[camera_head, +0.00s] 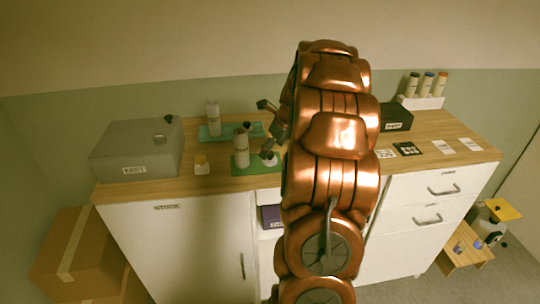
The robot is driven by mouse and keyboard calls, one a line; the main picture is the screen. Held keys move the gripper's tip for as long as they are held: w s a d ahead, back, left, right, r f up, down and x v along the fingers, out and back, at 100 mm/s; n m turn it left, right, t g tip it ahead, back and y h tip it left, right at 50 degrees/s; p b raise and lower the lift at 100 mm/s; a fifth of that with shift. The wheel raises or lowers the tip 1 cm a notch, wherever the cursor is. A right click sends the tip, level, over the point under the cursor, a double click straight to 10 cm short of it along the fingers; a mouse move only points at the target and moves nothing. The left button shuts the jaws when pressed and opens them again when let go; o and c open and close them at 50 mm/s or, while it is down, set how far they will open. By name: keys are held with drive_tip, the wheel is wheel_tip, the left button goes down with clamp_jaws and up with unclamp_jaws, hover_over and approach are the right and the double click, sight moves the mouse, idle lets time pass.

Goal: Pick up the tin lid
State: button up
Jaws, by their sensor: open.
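My copper-coloured arm rises through the middle of the picture. My gripper (262,126) is at its left side, open, with its dark fingers spread above the counter near the green mats. A small round pale thing (269,159) with a dark top sits just below the fingers on the front green mat (241,169). A small round grey disc (160,139) lies on top of the grey box (137,151) at the left. I cannot tell which of these, if either, is the tin lid. The arm hides part of the counter.
Pale bottles stand on the front mat (241,150) and the rear green mat (213,120). A black box (396,117), several cards and a white rack (420,102) of bottles are at the right. The wooden counter (215,183) has free room along its front left.

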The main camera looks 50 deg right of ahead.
sight(270, 154)
drive_tip(key=p+x, duration=0.1)
drive_tip(key=x, duration=0.2)
drive_tip(key=shift+f, duration=0.2)
drive_tip(key=shift+c, duration=0.2)
drive_tip(key=c, duration=0.8)
